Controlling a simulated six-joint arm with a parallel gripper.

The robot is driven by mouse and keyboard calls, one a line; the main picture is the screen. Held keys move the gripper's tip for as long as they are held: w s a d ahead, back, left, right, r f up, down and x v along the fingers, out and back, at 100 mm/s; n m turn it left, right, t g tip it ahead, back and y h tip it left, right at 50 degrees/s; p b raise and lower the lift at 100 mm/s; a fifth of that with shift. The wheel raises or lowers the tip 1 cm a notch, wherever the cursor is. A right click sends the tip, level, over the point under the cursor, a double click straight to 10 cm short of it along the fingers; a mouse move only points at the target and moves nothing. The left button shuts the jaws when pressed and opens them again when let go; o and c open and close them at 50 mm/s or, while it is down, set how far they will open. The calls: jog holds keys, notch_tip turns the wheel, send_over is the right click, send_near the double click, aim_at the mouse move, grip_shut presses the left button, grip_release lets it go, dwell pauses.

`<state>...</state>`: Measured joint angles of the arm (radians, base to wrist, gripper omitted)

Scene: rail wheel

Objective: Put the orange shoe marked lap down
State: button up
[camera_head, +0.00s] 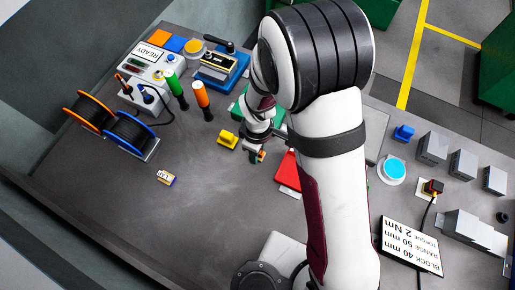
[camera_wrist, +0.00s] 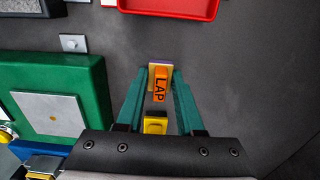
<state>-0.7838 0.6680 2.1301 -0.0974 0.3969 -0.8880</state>
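The orange shoe marked LAP (camera_wrist: 160,84) sits between my two green fingertips in the wrist view, with a pale and purple backing at its far end. In the head view my gripper (camera_head: 257,155) hangs over the middle of the bench, and only a small orange bit of the shoe (camera_head: 262,156) shows. Its height above the bench is hard to tell. A yellow block (camera_head: 227,140) lies on the bench close by; it also shows between the finger bases in the wrist view (camera_wrist: 155,122).
A green block with a pale plate (camera_wrist: 65,110) is left in the wrist view; a red tray (camera_wrist: 168,8) is at the top. In the head view, a small white-and-yellow block (camera_head: 165,177) lies on clear bench. Cable reels (camera_head: 130,132) stand left. My arm hides part of the bench.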

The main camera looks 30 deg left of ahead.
jog(key=shift+o, duration=1.1)
jog(key=shift+f, duration=0.45)
jog(key=shift+r, duration=0.1)
notch_tip(320, 180, up, 13)
notch_tip(320, 180, down, 11)
jog(key=shift+f, duration=0.2)
